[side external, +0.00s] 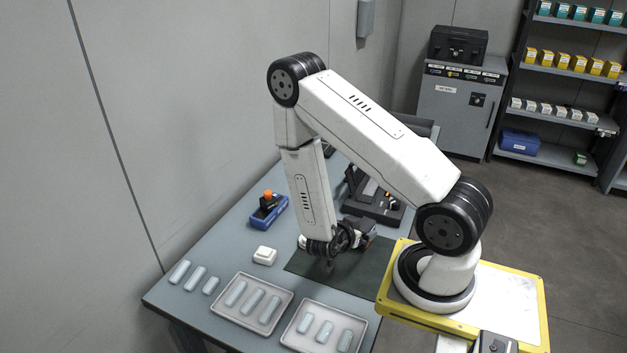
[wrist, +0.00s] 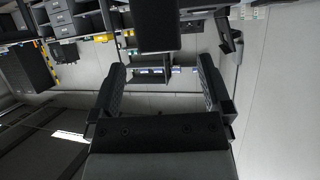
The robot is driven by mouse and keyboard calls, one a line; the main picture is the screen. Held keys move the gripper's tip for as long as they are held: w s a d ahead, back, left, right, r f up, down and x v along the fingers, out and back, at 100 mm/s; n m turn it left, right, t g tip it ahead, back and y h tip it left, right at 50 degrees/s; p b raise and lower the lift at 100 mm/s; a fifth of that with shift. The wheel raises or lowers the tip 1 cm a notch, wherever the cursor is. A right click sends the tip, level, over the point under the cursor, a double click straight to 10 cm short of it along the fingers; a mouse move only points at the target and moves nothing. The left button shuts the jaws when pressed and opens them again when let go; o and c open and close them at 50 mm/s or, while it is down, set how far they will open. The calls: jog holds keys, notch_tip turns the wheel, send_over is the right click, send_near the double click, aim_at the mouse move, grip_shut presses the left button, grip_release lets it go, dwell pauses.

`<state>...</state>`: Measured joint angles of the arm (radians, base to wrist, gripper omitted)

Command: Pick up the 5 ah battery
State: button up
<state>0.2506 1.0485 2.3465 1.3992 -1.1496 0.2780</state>
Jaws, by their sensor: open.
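I cannot single out a 5 ah battery in either view. My gripper (wrist: 162,70) is open in the wrist view, with its two dark fingers spread apart and nothing between them. In the side external view my wrist hangs low over the dark mat (side external: 305,268), and the fingers there are small and hard to make out. The wrist view looks across the room rather than down at the table. Several pale blue rounded pieces lie at the table's front left, some loose (side external: 195,278) and others in two light trays (side external: 212,306) (side external: 285,341).
A blue device with an orange top (side external: 268,210) and a small white box (side external: 265,256) stand left of the mat. A black fixture (side external: 372,205) stands behind my wrist. A grey cabinet (side external: 455,110) and stocked shelves (side external: 570,75) are at the back. The table's left side has bare patches.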

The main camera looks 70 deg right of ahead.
aim_at(364, 225)
jog(key=shift+d, duration=0.15)
jog(key=shift+x, duration=2.5)
grip_shut()
